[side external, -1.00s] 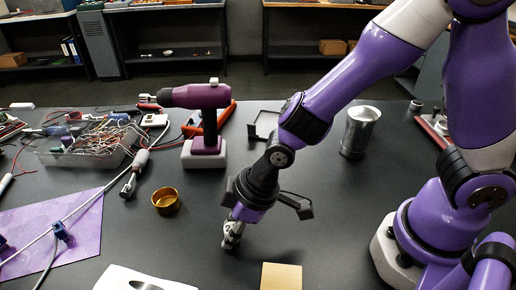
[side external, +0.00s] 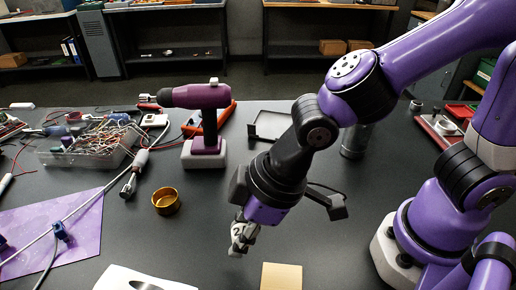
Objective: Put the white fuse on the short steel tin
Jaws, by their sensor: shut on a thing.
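My gripper (side external: 240,243) is in the middle of the side view, pointing down above the dark table. Its fingers are shut on a small pale thing that seems to be the white fuse; the fingers hide most of it, so its shape is unclear. A steel tin (side external: 354,144) stands upright behind my arm, to the right of and farther back than my gripper. My arm covers its top, so I cannot see its rim. A much smaller grey metal cylinder (side external: 416,105) stands at the back right; I cannot tell which of the two is the short tin.
A brass cup (side external: 166,203) is left of my gripper, and a tan block (side external: 281,277) lies in front. A purple drill (side external: 203,120), a dark open tray (side external: 270,128) and a clear bin of wires (side external: 92,145) are behind. A red tray (side external: 440,130) is at the right.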

